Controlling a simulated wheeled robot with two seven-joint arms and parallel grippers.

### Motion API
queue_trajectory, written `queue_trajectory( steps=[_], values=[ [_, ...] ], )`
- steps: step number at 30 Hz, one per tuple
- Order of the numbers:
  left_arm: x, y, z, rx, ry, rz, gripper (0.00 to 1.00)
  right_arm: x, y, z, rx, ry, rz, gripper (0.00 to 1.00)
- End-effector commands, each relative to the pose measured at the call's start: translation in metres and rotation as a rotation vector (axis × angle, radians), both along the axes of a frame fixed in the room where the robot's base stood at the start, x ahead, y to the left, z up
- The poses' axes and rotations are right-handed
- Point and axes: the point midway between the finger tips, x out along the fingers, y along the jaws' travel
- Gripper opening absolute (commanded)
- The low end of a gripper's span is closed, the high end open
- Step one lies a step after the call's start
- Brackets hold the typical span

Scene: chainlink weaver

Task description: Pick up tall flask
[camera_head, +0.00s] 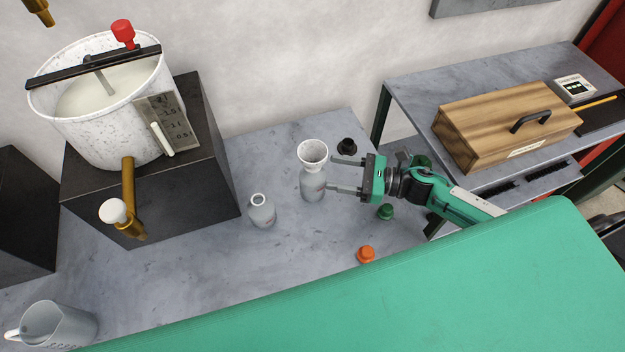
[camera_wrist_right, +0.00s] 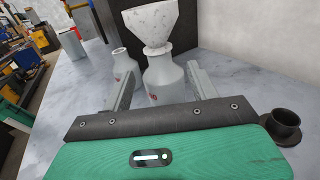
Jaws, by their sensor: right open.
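The tall flask (camera_head: 313,187) is a grey bottle standing upright on the grey table, with a speckled white funnel (camera_head: 313,151) on its mouth. My right gripper (camera_head: 334,174) is open and empty just right of the flask, its fingers pointing left toward it. In the right wrist view, the flask (camera_wrist_right: 165,82) appears between the two finger lines, with the funnel (camera_wrist_right: 150,22) above. I cannot tell whether a fingertip touches it. A shorter grey flask (camera_head: 262,212) stands to the left; it also shows in the right wrist view (camera_wrist_right: 122,67). My left gripper is not in view.
A black stopper (camera_head: 346,147), a green one (camera_head: 385,212) and an orange one (camera_head: 366,255) surround my right gripper. A speckled vat (camera_head: 95,135) with a brass tap sits on a dark block at left. A wooden box (camera_head: 480,125) is at right. A jug (camera_head: 62,326) stands front left.

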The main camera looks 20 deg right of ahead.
Motion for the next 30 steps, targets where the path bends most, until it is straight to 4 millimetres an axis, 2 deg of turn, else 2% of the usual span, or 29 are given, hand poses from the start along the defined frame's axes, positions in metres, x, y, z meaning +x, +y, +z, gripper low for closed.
queue_trajectory(
  steps=[9, 18, 23, 29, 30],
  values=[
    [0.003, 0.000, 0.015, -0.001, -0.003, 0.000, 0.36, 0.010, 0.018, 0.003, 0.000, -0.001, 0.000, 0.60],
    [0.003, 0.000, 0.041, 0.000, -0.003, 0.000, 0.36, 0.027, 0.049, 0.002, 0.002, -0.001, 0.000, 0.60],
    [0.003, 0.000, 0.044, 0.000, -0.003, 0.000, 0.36, 0.031, 0.057, -0.001, -0.001, 0.000, 0.000, 0.60],
    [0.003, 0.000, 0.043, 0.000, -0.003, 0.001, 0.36, 0.031, 0.057, -0.003, -0.001, 0.000, 0.000, 0.60],
    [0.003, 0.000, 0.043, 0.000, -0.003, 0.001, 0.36, 0.031, 0.057, -0.003, -0.001, 0.000, 0.000, 0.54]
  ],
)
